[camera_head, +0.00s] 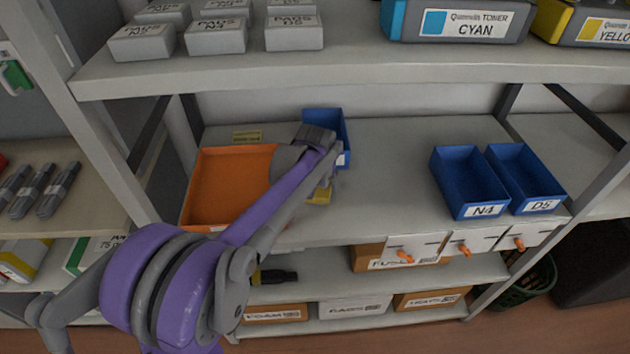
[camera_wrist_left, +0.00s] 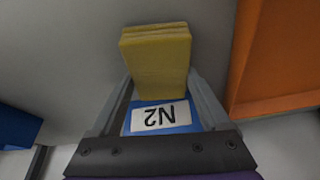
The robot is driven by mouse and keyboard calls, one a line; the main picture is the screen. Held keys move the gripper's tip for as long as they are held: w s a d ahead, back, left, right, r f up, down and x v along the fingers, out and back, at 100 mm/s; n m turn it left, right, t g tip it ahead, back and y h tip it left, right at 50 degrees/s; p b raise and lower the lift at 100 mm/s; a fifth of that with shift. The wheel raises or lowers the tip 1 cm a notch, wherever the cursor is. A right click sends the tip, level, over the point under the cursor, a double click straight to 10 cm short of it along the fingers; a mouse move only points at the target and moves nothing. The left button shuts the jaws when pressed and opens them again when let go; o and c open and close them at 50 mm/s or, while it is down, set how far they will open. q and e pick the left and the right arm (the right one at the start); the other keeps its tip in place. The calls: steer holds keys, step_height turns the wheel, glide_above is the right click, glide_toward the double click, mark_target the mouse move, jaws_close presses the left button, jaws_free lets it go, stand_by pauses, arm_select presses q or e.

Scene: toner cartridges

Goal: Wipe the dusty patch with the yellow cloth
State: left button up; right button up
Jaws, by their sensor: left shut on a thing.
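The yellow cloth (camera_wrist_left: 157,60) shows in the left wrist view as a thick folded block between my left gripper's fingers (camera_wrist_left: 158,88). In the head view my left gripper (camera_head: 318,172) reaches down over the middle shelf, and part of the cloth (camera_head: 320,194) shows below it, right of the orange tray. The gripper is shut on the cloth. I cannot tell whether the cloth touches the shelf. No dusty patch can be made out in either view; part of the shelf is hidden by my arm. My right gripper is not in view.
A blue bin labelled N2 (camera_wrist_left: 160,117) stands close behind the cloth. The orange tray (camera_head: 225,185) is to the left. Blue bins N4 (camera_head: 468,190) and D5 (camera_head: 527,180) stand at the right. The shelf between (camera_head: 395,175) is clear. An upper shelf (camera_head: 350,70) overhangs it.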

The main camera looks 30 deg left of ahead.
mark_target(354, 185)
arm_select(q)
steer(key=shift+w+d+f, duration=0.1)
steer(key=shift+w+d, duration=0.25)
steer(key=shift+d, duration=0.25)
steer(key=shift+w+d+f, duration=0.1)
steer(key=shift+w+d, duration=0.25)
steer(key=shift+d, duration=0.2)
steer(key=shift+w+d+r, duration=0.1)
steer(key=shift+w+d, duration=0.4)
steer(key=shift+d, duration=0.25)
steer(key=shift+w+d+r, duration=0.1)
steer(key=shift+w+d, duration=0.35)
steer(key=shift+d, duration=0.3)
steer(key=shift+w+d+f+p, duration=0.15)
steer(key=shift+w+d, duration=0.25)
steer(key=shift+d, duration=0.35)
steer(key=shift+w+d+f+p, duration=0.15)
steer(key=shift+w+d, duration=0.25)
steer(key=shift+d, duration=0.3)
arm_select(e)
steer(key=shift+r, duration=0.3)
arm_select(q)
steer(key=shift+r, duration=0.1)
steer(key=shift+r, duration=0.15)
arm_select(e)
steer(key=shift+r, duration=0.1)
